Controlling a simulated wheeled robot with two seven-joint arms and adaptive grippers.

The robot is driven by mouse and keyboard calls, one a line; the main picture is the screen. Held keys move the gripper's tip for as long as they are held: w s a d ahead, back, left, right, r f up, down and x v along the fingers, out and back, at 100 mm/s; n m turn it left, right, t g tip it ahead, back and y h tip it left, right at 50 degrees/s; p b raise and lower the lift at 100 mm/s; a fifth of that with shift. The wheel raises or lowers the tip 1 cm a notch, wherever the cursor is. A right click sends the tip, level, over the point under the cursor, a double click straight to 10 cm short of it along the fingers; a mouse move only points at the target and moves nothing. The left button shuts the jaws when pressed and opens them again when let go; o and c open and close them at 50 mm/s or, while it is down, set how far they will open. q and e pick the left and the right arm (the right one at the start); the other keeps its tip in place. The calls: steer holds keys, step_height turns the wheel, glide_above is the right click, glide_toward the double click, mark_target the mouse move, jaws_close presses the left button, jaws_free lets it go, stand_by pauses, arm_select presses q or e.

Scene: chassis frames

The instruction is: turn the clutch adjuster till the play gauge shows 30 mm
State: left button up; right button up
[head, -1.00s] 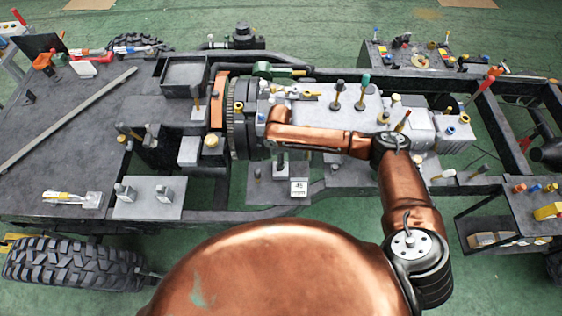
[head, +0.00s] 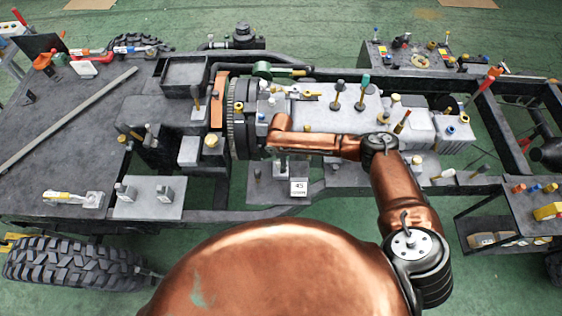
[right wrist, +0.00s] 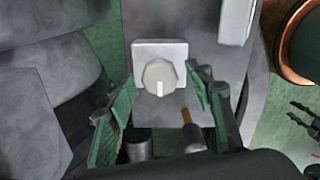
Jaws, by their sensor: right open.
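The clutch adjuster appears to be the pale eight-sided knob (right wrist: 159,73) on a light square plate in the right wrist view. Its white mark points down in the picture. My right gripper (right wrist: 160,83) is open, with one green-padded finger on each side of the knob and gaps between. In the head view my copper right arm reaches over the machine, and its fingers cannot be made out clearly. The play gauge looks to be the small white display (head: 299,188) below the arm, reading what looks like 45. My left gripper is not in view.
Several upright levers and knobs, such as a green-topped one (head: 363,88), stand on the grey housing behind my arm. A toothed flywheel (head: 238,118) is just left of my forearm. A dark frame rail runs below the gauge.

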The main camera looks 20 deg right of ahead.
steer(key=shift+c, duration=0.7)
steer(key=c, duration=1)
